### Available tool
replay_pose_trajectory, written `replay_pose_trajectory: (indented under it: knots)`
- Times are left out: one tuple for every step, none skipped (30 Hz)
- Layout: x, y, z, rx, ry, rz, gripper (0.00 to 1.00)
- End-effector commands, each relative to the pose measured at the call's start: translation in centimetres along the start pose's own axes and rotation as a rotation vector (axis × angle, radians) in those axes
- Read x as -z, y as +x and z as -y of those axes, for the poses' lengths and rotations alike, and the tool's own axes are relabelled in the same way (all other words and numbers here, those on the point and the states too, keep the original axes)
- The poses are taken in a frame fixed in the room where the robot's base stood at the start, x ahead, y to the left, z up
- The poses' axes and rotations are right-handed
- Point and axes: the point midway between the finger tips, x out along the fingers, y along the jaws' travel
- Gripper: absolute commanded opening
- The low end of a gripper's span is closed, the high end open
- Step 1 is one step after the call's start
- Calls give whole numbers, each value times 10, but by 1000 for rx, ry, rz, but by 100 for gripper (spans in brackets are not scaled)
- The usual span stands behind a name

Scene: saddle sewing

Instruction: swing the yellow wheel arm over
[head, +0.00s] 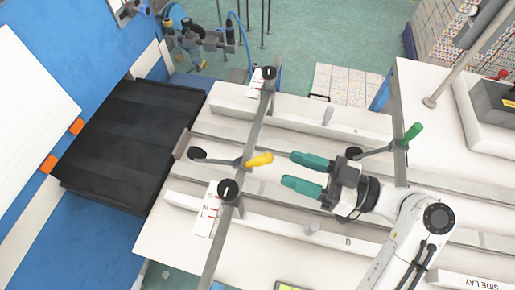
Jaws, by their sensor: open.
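The yellow wheel arm (259,160) has a yellow handle pointing right and a thin grey lever running left to a black wheel (197,154). It is mounted at a grey rail that crosses the white table. My gripper (296,171) has two green fingers, spread apart and empty. They point left at the yellow handle, with a gap between fingertips and handle. The handle's height lies near the upper finger in the picture. Whether the fingers are level with the handle cannot be told.
A green-handled lever (411,134) sits on a second rail behind my gripper. Black round knobs (228,190) stand on the near rail, above and below the yellow handle. White raised bars (330,118) run along the table. A black slatted surface (130,140) lies to the left.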

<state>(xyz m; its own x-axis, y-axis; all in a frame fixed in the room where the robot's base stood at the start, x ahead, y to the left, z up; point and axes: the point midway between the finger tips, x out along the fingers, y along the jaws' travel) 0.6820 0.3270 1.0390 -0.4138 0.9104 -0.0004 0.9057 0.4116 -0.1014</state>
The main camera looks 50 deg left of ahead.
Motion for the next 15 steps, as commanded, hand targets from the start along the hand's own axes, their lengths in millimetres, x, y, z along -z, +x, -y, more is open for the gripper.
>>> replay_pose_trajectory:
  knots:
    - [1,10,2,5,0,1,48]
    - [2,15,2,5,0,0,48]
    - [2,23,2,7,0,0,48]
    - [2,29,1,5,0,0,48]
    - [2,35,2,6,0,1,48]
    - [2,42,2,5,0,0,48]
    - [2,47,2,6,0,0,48]
    - [2,52,1,5,0,0,48]
    - [2,59,1,5,1,0,48]
    - [1,64,1,5,1,1,48]
    - [1,68,1,4,0,1,48]
    - [1,73,1,4,0,0,48]
    - [1,77,1,4,0,0,48]
    - [1,80,1,3,-1,0,48]
    - [1,83,1,2,-1,0,48]
